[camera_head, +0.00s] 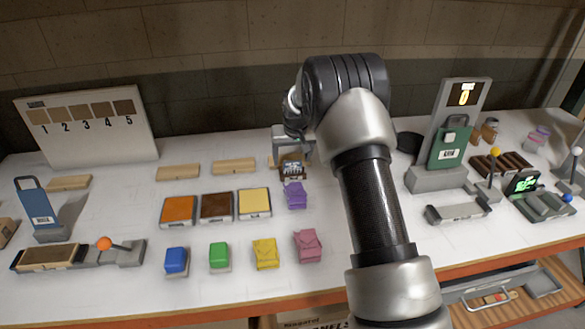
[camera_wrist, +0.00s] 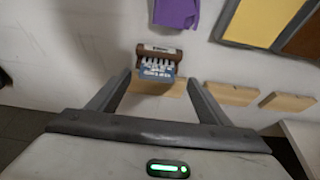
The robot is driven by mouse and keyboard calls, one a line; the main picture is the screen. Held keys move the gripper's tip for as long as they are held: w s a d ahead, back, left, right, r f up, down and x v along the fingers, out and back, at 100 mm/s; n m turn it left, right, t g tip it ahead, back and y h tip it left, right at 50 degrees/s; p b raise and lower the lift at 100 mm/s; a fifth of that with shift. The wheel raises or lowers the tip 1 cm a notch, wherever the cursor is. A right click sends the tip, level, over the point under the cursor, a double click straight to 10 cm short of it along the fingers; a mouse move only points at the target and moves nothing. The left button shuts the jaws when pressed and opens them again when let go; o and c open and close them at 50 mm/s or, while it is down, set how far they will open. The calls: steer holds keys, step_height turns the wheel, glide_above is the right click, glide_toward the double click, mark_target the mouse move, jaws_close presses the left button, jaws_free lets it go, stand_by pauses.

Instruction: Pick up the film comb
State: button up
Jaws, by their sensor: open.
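The film comb (camera_head: 292,169) appears to be the small dark brown and blue-grey piece with pale teeth, on the white table behind the purple packet. In the wrist view the comb (camera_wrist: 158,62) is near the picture's middle, with dark lettering on its front. My gripper (camera_wrist: 159,82) is open and empty, one finger on each side of the comb's line, the comb at or just beyond the fingertips. I cannot tell how much height separates them. In the head view my gripper (camera_head: 293,150) is directly at the comb, partly hidden by my arm.
The purple packet (camera_head: 295,195) lies close in front of the comb. Orange, brown and yellow trays (camera_head: 254,203) are to its left. Wooden blocks (camera_head: 234,167) lie behind them. A green-tagged stand (camera_head: 448,150) is at the right. Bare white table lies between these things.

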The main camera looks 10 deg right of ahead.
mark_target(293, 162)
steer(key=x, duration=0.3)
steer(key=p+x, duration=0.1)
steer(key=x, duration=0.1)
steer(key=shift+w+d, duration=0.15)
steer(key=shift+d, duration=0.1)
steer(key=shift+r, duration=0.1)
steer(key=c, duration=1.1)
